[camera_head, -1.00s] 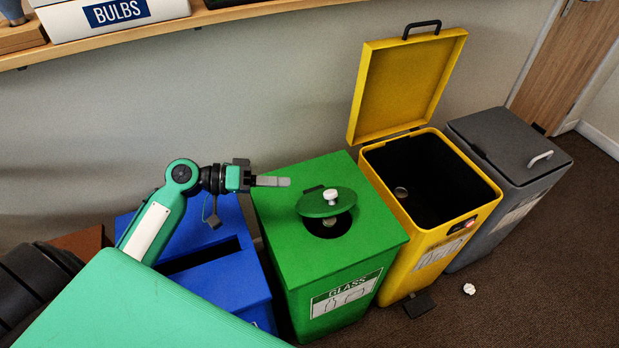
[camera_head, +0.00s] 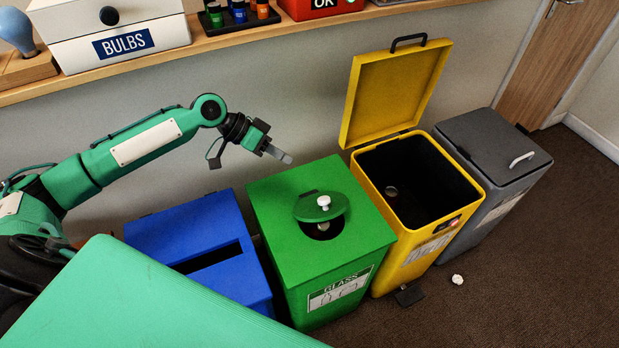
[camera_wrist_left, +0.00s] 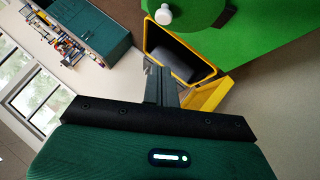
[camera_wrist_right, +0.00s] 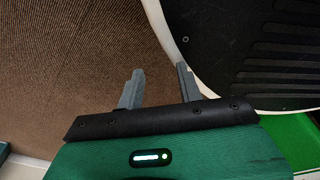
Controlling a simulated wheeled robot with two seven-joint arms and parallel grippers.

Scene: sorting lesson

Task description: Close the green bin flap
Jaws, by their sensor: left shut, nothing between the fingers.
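The green bin (camera_head: 268,215) has a round hole in its top. Its round green flap (camera_head: 310,210) with a white knob (camera_head: 324,202) is tilted up, with a dark gap under its front edge. In the left wrist view the flap (camera_wrist_left: 195,10) and knob (camera_wrist_left: 163,16) show at the top. My left gripper (camera_head: 284,157) is shut and empty, above and behind the green bin's back left part, apart from the flap. Its fingers (camera_wrist_left: 160,82) also show in its wrist view. My right gripper (camera_wrist_right: 160,68) is open and empty, seen only in its own wrist view.
A blue slotted bin (camera_head: 200,222) stands left of the green one. A yellow bin (camera_head: 470,190) with its lid (camera_head: 395,95) up and a closed grey bin (camera_head: 490,150) stand right. A shelf (camera_head: 240,30) runs along the wall. Crumpled paper (camera_head: 457,279) lies on the floor.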

